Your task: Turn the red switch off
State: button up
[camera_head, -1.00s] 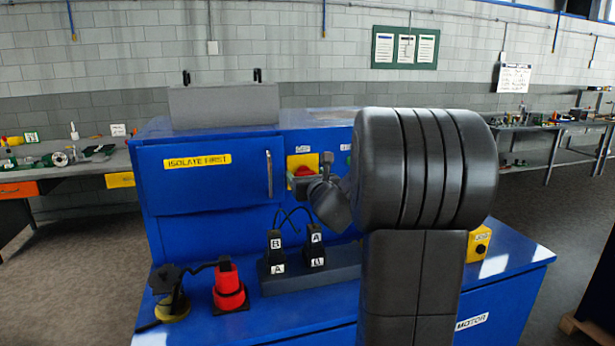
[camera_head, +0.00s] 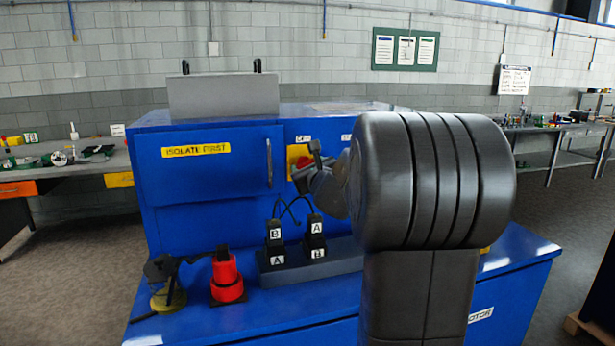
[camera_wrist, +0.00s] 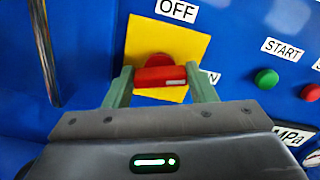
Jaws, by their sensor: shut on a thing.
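The red switch (camera_wrist: 160,74) is a red rotary handle on a yellow plate (camera_wrist: 190,47) on the blue cabinet front. In the wrist view the handle lies about level, below the "OFF" label, with a label ending in "N" to its right, partly hidden by a finger. My gripper (camera_wrist: 160,80) is shut on the handle, with one green finger at each end. In the head view the yellow plate (camera_head: 294,156) is largely behind my gripper (camera_head: 308,170), and a bit of red shows there.
A green START button (camera_wrist: 266,78) and a red button (camera_wrist: 310,92) sit right of the switch. A cabinet door handle (camera_head: 269,163) is to its left. Below stand black A/B plugs (camera_head: 275,245) and a red connector (camera_head: 227,278) on the blue bench.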

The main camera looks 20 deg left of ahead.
jog(key=shift+a+f+n+b, duration=0.1)
jog(key=shift+n+b, duration=1.95)
jog(key=shift+n, duration=1.45)
jog(key=shift+a+f+n+b, duration=0.1)
jog(key=shift+n+b, duration=1.9)
jog(key=shift+n, duration=1.5)
jog(key=shift+d, duration=0.1)
jog(key=o, duration=1)
jog(key=shift+s, duration=0.1)
jog(key=b+v, duration=0.1)
jog(key=v, duration=1.2)
jog(key=shift+s+d+b, duration=0.25)
jog(key=shift+s+b, duration=0.05)
jog(key=shift+b, duration=0.05)
